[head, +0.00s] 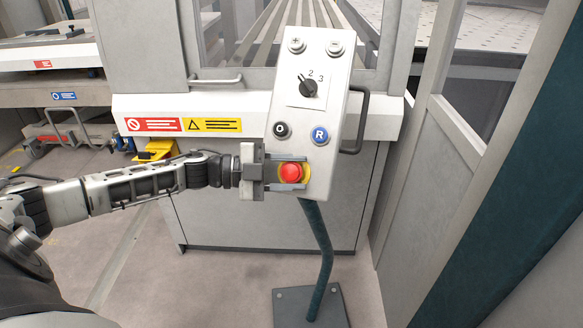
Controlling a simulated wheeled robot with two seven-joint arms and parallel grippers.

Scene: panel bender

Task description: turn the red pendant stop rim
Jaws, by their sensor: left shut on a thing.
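The red stop rim (291,173) sits on a yellow surround (306,175) low on the face of the light grey pendant box (318,196). My left gripper (289,173) reaches in from the left, with one finger above and one below the red rim. It is shut on the rim, and the fingers cover parts of the yellow surround. The rest of the rim's front face shows. My right gripper is not in view.
Above the rim are a black button (282,130), a blue R button (320,135) and a selector knob (308,88). A handle (357,125) juts from the pendant's right side. A teal post (318,250) on a floor plate (295,310) carries it. The machine stands close behind.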

